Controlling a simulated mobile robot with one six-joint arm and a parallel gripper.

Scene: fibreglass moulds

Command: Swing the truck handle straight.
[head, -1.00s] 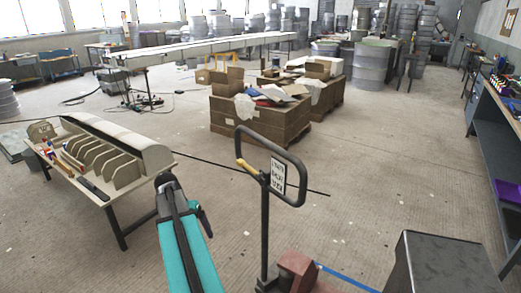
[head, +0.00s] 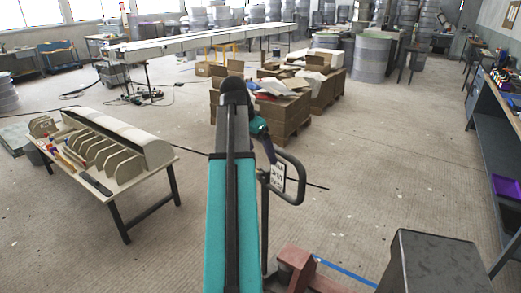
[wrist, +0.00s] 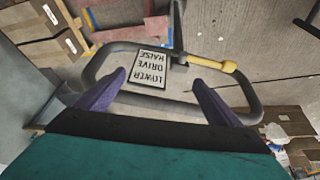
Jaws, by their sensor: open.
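The truck handle (head: 300,185) is a dark tubular loop on an upright shaft, right of my arm in the head view; its left part is hidden by the arm. In the wrist view the loop (wrist: 252,100) crosses the picture, with a yellow grip (wrist: 212,63) and an upside-down LOWER DRIVE RAISE sign (wrist: 149,68). My gripper (wrist: 158,78) is open at the loop, its two purple fingers spread across the near bar, either side of the sign. I cannot tell whether they touch the bar.
The reddish truck base (head: 297,265) is below. A grey metal box (head: 435,262) stands at lower right, a table with a ribbed mould (head: 125,185) at left. Crates with cardboard (head: 290,118) stand beyond the handle.

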